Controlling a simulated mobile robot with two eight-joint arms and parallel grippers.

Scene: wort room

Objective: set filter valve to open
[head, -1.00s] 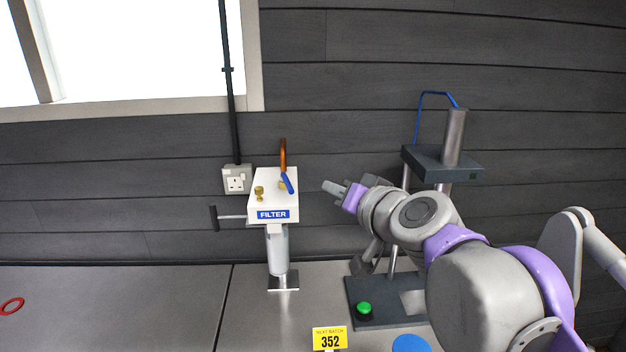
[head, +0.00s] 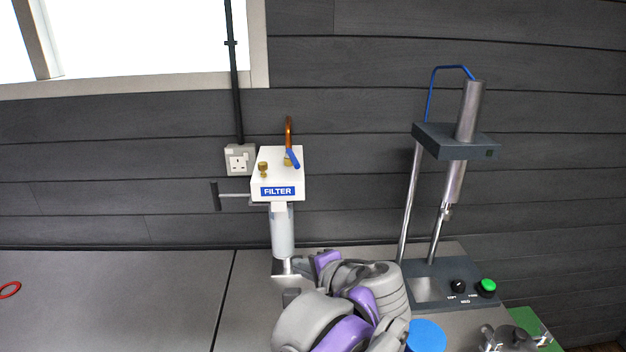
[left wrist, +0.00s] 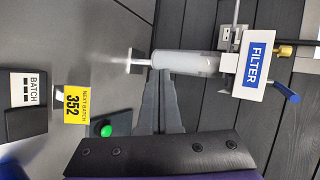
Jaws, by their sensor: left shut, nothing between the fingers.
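The filter is a white box (head: 263,181) with a blue FILTER label, standing on a clear cylinder (head: 282,233) over the bench. A blue lever (head: 293,158), the valve handle, sits at its upper right by a brass fitting and a copper pipe; it slants down to the right. In the left wrist view the blue lever (left wrist: 286,92) is at the right edge, beside the box (left wrist: 256,62). My left gripper (head: 298,264) is shut and empty, low near the cylinder's foot, well below the lever. Its fingers (left wrist: 160,92) show together in the left wrist view. My right gripper is not in view.
A dark stand with a metal column (head: 467,112) and a green button (head: 487,287) is right of the filter. A T-handle (head: 216,196) sticks out left of the filter. A yellow 352 card (left wrist: 76,103) is on the bench. The left bench is mostly clear.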

